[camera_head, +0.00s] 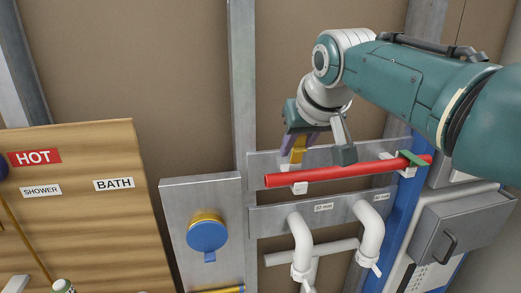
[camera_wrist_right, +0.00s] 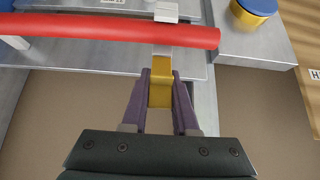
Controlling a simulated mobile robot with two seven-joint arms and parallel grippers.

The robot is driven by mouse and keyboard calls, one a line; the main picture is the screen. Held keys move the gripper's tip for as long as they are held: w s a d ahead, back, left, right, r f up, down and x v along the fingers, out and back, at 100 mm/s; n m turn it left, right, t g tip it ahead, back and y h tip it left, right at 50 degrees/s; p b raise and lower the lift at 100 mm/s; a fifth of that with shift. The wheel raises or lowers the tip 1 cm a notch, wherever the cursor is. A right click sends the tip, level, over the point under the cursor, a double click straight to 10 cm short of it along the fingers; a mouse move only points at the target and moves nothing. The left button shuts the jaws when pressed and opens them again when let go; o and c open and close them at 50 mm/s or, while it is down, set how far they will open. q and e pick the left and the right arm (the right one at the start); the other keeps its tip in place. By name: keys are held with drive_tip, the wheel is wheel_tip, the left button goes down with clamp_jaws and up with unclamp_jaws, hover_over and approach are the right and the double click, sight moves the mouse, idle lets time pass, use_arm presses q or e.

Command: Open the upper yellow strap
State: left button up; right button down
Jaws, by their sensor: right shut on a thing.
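The yellow strap (camera_head: 298,150) is above the left part of the red pipe (camera_head: 340,174), standing up rather than lying across the pipe. My right gripper (camera_head: 299,145) is shut on it from above. In the right wrist view the yellow strap (camera_wrist_right: 160,85) sits between the two purple fingers of my right gripper (camera_wrist_right: 160,92). The pipe (camera_wrist_right: 110,32) passes uncovered in front of a white clip (camera_wrist_right: 166,10) there. My left gripper is not in view.
A green strap (camera_head: 412,158) lies across the right end of the pipe. White elbow pipes (camera_head: 301,240) stand below. A blue round cap (camera_head: 207,236) and a wooden panel (camera_head: 90,220) are at left. A grey box (camera_head: 455,235) is at lower right.

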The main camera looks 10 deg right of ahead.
sight(299, 142)
drive_tip(key=shift+w+g+b, duration=0.15)
drive_tip(key=shift+g+b, duration=0.25)
drive_tip(key=shift+b, duration=0.15)
drive_tip(key=c, duration=0.7)
unclamp_jaws()
drive_tip(key=shift+p+v, duration=0.95)
drive_tip(key=shift+v, duration=0.5)
drive_tip(key=shift+r, duration=0.35)
drive_tip(key=shift+b+v, duration=1.1)
drive_tip(key=shift+v, duration=2.1)
